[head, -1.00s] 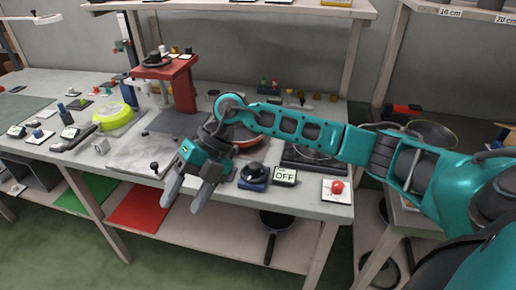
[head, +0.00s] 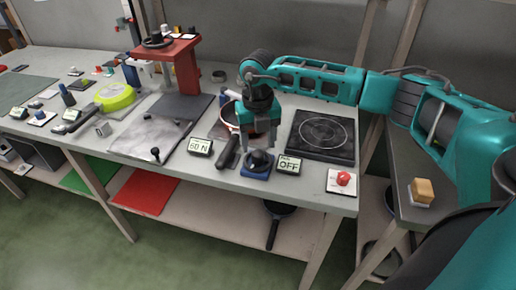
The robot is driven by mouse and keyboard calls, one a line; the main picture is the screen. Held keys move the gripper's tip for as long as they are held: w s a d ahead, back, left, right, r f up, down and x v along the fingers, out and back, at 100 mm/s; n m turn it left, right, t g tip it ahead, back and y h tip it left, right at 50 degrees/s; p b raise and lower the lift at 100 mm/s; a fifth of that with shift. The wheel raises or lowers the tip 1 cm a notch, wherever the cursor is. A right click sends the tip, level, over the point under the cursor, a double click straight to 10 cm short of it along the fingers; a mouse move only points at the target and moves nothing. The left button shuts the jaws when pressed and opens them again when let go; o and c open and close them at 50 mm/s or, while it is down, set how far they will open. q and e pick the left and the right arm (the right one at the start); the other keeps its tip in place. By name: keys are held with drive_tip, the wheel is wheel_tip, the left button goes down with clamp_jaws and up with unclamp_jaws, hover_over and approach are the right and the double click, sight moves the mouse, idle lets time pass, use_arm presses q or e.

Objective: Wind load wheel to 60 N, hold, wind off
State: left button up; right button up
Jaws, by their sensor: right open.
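The red press stand (head: 185,62) stands at the back left, with a dark round wheel (head: 157,42) on its top. A small display (head: 200,146) at the bench front reads 60 N. My right gripper (head: 258,146) is open and points down at a black knob on a blue base (head: 257,172). Its fingers are close to the knob; I cannot tell whether they touch it. A display (head: 289,165) beside the knob reads OFF. The right gripper is well away from the press wheel. My left gripper is not in view.
A pan (head: 228,152) lies partly behind my gripper, its dark handle toward the front. A black hotplate (head: 320,135) and a red button (head: 343,178) are to the right. A grey slab (head: 140,140) with a small black-knobbed lever lies left. A yellow-green ring (head: 115,97) is farther left.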

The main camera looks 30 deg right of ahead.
sight(258, 153)
drive_tip(key=shift+f, duration=1.7)
drive_tip(key=c, duration=1)
